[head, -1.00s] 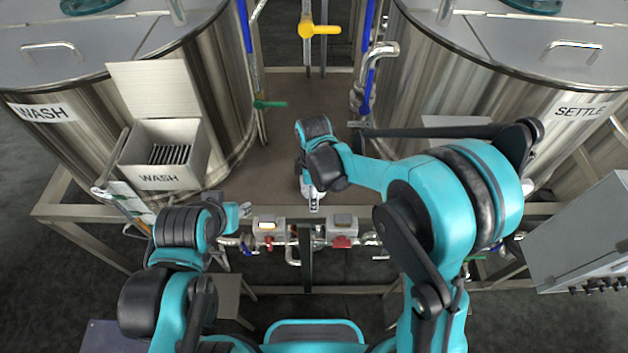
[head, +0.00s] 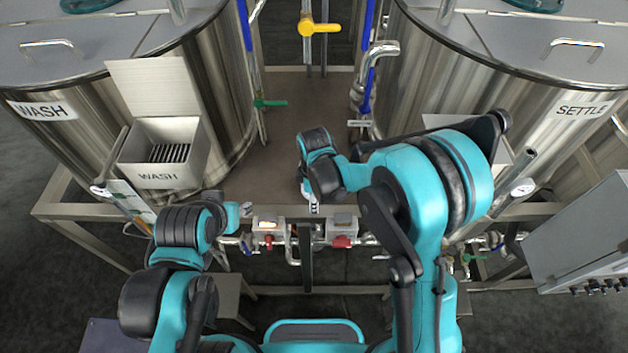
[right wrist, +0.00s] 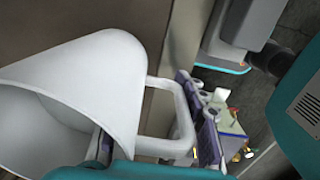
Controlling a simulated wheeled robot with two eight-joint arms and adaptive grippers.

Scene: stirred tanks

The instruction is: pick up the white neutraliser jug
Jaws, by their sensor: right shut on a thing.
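The white jug (right wrist: 85,85) fills the left of the right wrist view, its wide open mouth facing left and its looped handle (right wrist: 182,112) at its right. My right gripper (right wrist: 150,138) has its dark fingers at the handle and is shut on it. In the head view my right wrist hides nearly all of the jug and the fingers, above the front edge of the platform. I cannot tell whether the jug touches the platform. My left gripper (head: 243,211) is small and partly hidden at the front left, away from the jug; its opening is unclear.
The WASH tank (head: 225,85) with its open box (head: 158,180) stands left; the SETTLE tank (head: 480,85) stands right. The brown platform (head: 285,115) between them is mostly clear. Pipes with red valves (head: 341,242) run below its front edge. A grey cabinet (head: 580,240) stands right.

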